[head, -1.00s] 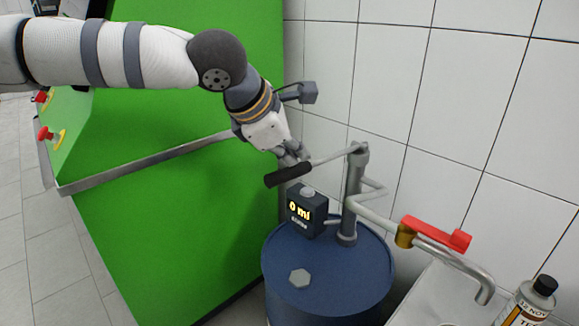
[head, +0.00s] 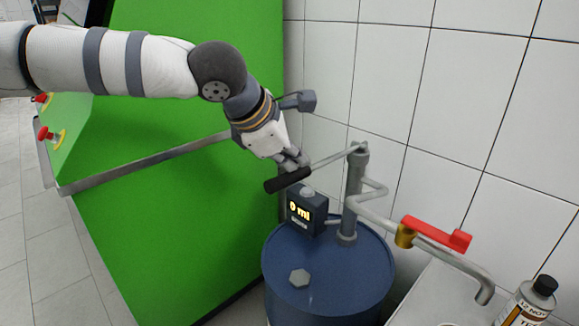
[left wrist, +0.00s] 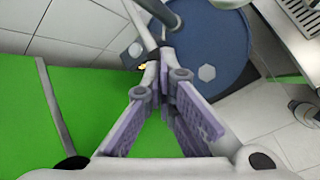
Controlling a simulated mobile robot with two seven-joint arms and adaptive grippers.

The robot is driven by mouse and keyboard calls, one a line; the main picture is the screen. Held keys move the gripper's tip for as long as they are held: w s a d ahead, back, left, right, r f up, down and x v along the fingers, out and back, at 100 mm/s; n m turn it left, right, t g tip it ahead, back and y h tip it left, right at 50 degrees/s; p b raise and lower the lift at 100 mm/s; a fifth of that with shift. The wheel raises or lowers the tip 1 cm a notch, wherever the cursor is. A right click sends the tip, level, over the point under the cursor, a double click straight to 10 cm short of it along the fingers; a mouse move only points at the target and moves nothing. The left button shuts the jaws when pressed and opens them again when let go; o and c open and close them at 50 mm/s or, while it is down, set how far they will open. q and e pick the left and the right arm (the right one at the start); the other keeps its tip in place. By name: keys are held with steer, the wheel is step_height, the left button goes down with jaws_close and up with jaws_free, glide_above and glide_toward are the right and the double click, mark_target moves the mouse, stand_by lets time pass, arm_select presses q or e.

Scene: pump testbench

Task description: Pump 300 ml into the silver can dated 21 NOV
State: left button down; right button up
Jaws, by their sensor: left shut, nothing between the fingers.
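A blue drum (head: 335,285) carries a grey hand pump (head: 352,195) with a lever ending in a black grip (head: 288,180). A meter (head: 303,212) on the drum reads 0 ml. The spout has a red lever valve (head: 435,233) and ends in a downturned outlet (head: 485,293). A silver can with a black cap (head: 527,303) stands at the lower right; its partly cut-off label seems to read 12 NOV. My left gripper (head: 297,162) is shut and empty, its fingertips at the black grip. The left wrist view shows the fingers (left wrist: 161,80) near the lever. My right gripper is out of view.
A large green cabinet (head: 190,200) with a metal rail (head: 150,165) stands left of the drum. A tiled wall (head: 450,120) is close behind the pump. A pale surface (head: 430,295) lies below the spout, with another rim barely showing at the bottom edge.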

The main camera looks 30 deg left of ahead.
arm_select(q)
step_height(320, 180, down, 8)
steer(key=shift+s, duration=0.45)
stand_by(5.8)
steer(key=shift+a+r, duration=0.1)
stand_by(0.4)
